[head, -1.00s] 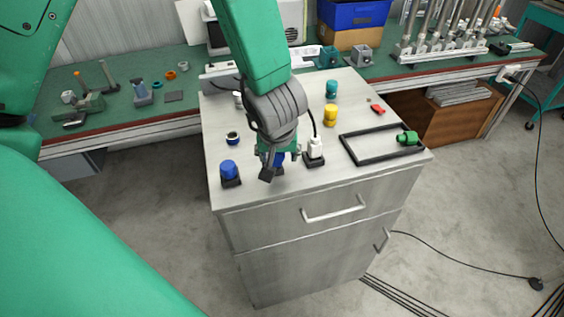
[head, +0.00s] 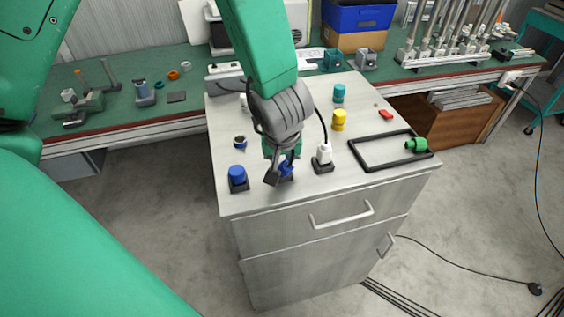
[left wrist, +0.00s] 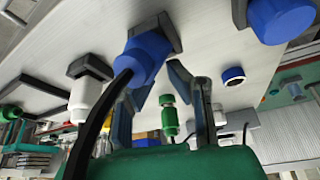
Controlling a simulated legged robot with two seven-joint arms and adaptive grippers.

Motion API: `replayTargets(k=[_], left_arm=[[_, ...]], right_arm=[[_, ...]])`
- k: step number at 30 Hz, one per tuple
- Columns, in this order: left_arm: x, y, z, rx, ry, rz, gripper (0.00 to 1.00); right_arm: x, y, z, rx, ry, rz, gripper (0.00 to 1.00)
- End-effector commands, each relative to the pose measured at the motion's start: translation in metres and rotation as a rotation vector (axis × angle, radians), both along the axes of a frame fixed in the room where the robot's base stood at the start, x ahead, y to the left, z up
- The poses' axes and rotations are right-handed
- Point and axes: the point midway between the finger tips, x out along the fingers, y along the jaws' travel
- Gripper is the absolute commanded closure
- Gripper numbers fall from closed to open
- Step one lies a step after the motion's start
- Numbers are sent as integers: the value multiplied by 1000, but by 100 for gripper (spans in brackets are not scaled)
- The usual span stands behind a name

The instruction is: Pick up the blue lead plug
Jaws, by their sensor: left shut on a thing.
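The blue lead plug (left wrist: 147,55) has a black cable and sits at a dark socket block (left wrist: 160,30) on the cabinet top. In the head view the plug (head: 287,167) shows partly behind my left gripper (head: 281,170). The block (head: 287,178) is under the plug; I cannot tell whether the plug is still fully seated. My right gripper is not in view.
A blue capped piece (head: 237,173) stands left of the gripper and a white plug (head: 324,153) with a cable close on its right. A black frame (head: 372,164), a green fitting (head: 416,144), a yellow piece (head: 339,120) and a teal piece (head: 339,93) are on the cabinet (head: 260,205).

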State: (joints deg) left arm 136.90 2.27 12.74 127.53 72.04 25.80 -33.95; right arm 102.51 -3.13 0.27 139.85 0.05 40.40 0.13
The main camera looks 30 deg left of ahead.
Motion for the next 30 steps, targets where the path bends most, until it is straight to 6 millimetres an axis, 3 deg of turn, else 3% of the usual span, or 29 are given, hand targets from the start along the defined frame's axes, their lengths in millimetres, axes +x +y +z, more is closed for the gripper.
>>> replayTargets(k=[1, 17, 30], left_arm=[[-8, -1, -6, -3, 21, -2, 100], [-8, -4, -2, -1, 19, -3, 100], [-4, -2, 82, 2, 9, 0, 100]], right_arm=[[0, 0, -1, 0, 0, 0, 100], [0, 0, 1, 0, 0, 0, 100], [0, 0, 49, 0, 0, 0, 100]])
